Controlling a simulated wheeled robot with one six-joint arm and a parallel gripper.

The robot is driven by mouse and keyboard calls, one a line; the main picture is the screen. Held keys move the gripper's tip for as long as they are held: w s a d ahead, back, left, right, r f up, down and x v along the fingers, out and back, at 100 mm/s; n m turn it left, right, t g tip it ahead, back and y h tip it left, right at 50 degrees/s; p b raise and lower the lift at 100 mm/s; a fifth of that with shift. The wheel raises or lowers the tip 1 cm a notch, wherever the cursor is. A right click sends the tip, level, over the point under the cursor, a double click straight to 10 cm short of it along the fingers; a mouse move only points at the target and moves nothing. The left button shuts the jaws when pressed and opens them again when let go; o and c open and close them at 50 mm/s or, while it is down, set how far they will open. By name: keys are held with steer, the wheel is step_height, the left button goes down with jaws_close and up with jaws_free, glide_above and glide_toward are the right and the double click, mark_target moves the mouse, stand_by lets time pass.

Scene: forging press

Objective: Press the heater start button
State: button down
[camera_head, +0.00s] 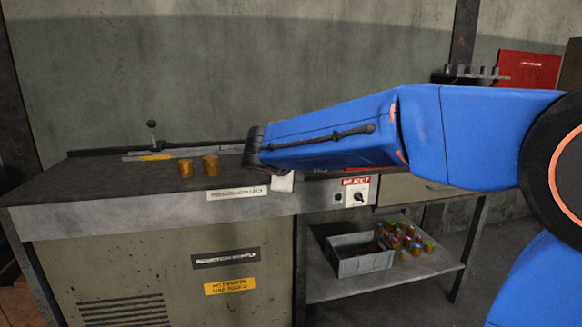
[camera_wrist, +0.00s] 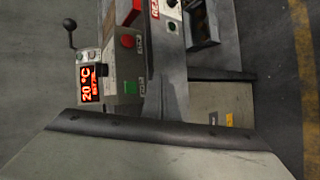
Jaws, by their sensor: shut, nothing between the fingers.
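In the wrist view a control panel, seen turned on its side, carries a green button (camera_wrist: 130,88), a red button (camera_wrist: 127,41) and a lit orange display (camera_wrist: 90,85) reading 20 °C. The small labels beside the buttons are too blurred to read, so I cannot tell by text which is heater start. My gripper (camera_wrist: 160,134) shows as a large grey body with a dark rim across the bottom of the wrist view. It is shut and empty, apart from the buttons. In the head view my blue arm hides the panel and most of the gripper.
The dark workbench (camera_head: 105,180) bears two brass-coloured cylinders (camera_head: 186,169) and a lever (camera_head: 152,128). A reject switch panel (camera_head: 352,191) is on its front. A grey bin (camera_head: 362,262) and several small coloured-top pieces (camera_head: 409,243) stand on the lower shelf.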

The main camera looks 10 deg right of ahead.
steer(key=w, duration=0.8)
steer(key=shift+w, duration=0.15)
stand_by(2.0)
steer(key=shift+w, duration=0.2)
steer(key=shift+w, duration=0.4)
stand_by(0.9)
steer(key=shift+s, duration=0.8)
steer(key=shift+s, duration=0.15)
steer(key=s, duration=0.4)
steer(key=shift+s, duration=0.35)
